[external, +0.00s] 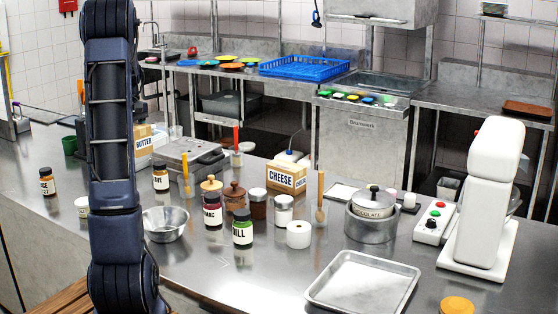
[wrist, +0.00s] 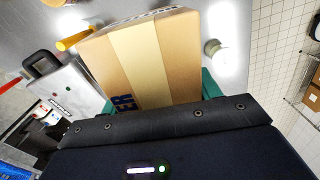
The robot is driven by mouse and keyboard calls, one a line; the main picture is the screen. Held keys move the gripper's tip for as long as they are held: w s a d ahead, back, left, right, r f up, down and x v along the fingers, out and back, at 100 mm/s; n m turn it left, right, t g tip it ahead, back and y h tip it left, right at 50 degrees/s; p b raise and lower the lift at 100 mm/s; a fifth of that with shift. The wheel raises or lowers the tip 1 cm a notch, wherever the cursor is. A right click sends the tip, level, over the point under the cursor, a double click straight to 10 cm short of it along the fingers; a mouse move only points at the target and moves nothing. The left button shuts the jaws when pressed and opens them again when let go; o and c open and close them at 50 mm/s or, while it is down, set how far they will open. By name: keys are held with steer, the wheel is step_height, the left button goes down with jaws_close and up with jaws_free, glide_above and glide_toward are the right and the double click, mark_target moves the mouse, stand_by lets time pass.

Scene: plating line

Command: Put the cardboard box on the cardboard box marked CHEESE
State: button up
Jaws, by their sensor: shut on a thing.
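A cardboard box lettered BUTTER (external: 143,142) shows partly from behind my arm at the left of the external view. In the wrist view the held cardboard box (wrist: 150,60) fills the middle, with a pale tape strip and the letters ER visible. My gripper (wrist: 158,95) is shut on it, with green fingers at its two sides. My gripper is hidden behind my arm in the external view. The cardboard box marked CHEESE (external: 281,180) stands upright on the steel counter, right of the held box and apart from it.
Several jars crowd the counter in front of the CHEESE box, including a green-labelled jar (external: 243,229). A metal bowl (external: 166,224) stands left of them. A pot (external: 371,226), a tray (external: 362,285) and a white machine (external: 487,190) are at the right.

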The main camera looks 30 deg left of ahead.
steer(key=w+d+r+m, duration=0.1)
steer(key=w+d, duration=0.1)
steer(key=w, duration=0.5)
steer(key=w+d+r+m, duration=0.1)
steer(key=w+d+r, duration=0.15)
steer(key=w, duration=0.35)
step_height(320, 180, up, 4)
steer(key=m, duration=0.5)
glide_above(286, 165)
step_height(286, 165, down, 19)
steer(key=shift+r, duration=0.1)
steer(key=o, duration=1.4)
steer(key=shift+f, duration=0.2)
steer(key=shift+r, duration=0.1)
